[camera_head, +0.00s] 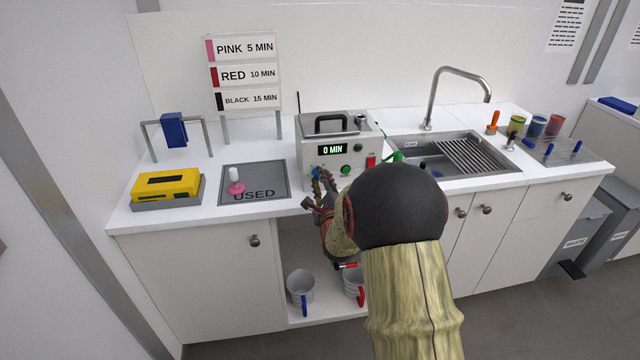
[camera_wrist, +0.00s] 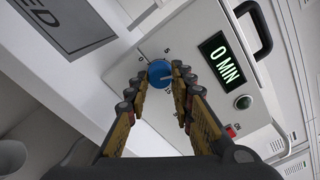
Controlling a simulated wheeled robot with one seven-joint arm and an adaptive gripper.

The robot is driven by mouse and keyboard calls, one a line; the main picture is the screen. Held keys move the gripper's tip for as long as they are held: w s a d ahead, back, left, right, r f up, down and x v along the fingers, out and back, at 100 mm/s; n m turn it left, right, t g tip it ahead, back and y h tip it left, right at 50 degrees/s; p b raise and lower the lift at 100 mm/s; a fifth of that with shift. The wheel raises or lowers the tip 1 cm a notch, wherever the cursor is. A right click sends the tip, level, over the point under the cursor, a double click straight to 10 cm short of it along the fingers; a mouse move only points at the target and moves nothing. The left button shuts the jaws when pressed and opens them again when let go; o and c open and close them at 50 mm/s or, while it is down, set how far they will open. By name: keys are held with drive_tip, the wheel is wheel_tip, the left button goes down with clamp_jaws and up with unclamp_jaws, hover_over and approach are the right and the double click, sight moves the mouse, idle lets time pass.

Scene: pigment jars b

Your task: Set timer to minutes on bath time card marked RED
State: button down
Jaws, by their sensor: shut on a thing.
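The timer box (camera_head: 345,150) stands on the white counter, and its display (camera_head: 332,149) reads 0 MIN. The display also shows in the wrist view (camera_wrist: 222,60). A blue knob (camera_wrist: 159,73) sits on the front panel with small numbers around it. My gripper (camera_wrist: 167,80) has its two fingers on either side of the knob, shut on it. In the head view my arm partly hides the panel. The card rack (camera_head: 244,73) reads PINK 5 MIN, RED 10 MIN and BLACK 15 MIN; the RED card (camera_head: 245,75) is the middle one.
A tray marked USED (camera_head: 265,188) lies left of the box with a pink-stained item on it. A yellow device (camera_head: 166,184) stands further left. The sink (camera_head: 450,155) is to the right. A green button (camera_wrist: 243,102) is near the display.

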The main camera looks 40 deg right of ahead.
drive_tip(key=shift+f+m, duration=0.1)
drive_tip(key=shift+m, duration=0.8)
drive_tip(key=shift+b, duration=0.3)
drive_tip(key=c, duration=1.5)
unclamp_jaws()
drive_tip(key=shift+c, duration=0.2)
drive_tip(key=v, duration=1.2)
